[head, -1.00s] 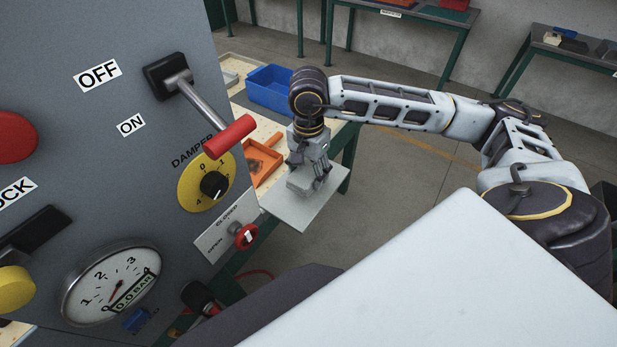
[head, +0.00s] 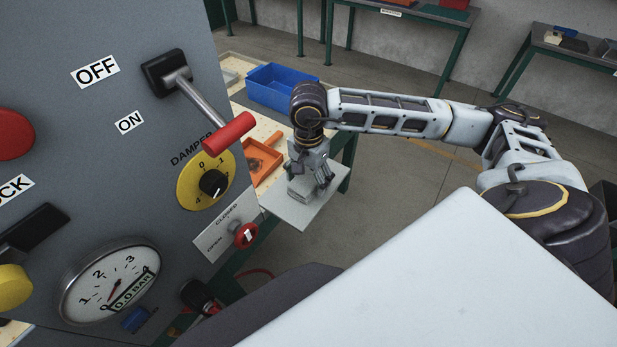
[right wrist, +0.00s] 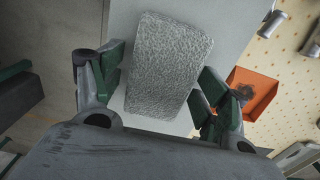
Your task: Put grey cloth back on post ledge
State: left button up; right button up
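The grey cloth (head: 302,190) is a textured block-like pad lying on the light grey post ledge (head: 303,213). In the right wrist view the cloth (right wrist: 167,65) lies flat on the ledge (right wrist: 228,22), slightly tilted in the picture. My right gripper (head: 311,178) is just above the ledge and over the cloth. In the right wrist view its green-padded fingers stand open on either side of the cloth, with small gaps between pads and cloth. My left gripper is not in view.
A grey control panel (head: 90,150) with lever, dial and gauge stands at the left. An orange tray (head: 262,158) and a blue bin (head: 280,88) are on the bench behind the ledge. Open floor (head: 400,210) lies to the right of the ledge.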

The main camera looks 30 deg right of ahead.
aim_at(307, 180)
dwell(0.6)
jog(key=shift+p, duration=0.6)
jog(key=r, duration=0.1)
jog(key=r+b, duration=0.1)
jog(key=r, duration=0.1)
jog(key=r+b, duration=0.1)
jog(key=r, duration=0.1)
jog(key=shift+s+a+r, duration=0.15)
jog(key=shift+a, duration=0.25)
notch_tip(307, 180, up, 8)
jog(key=shift+r+b, duration=0.2)
jog(key=shift+b, duration=0.1)
dwell(1.8)
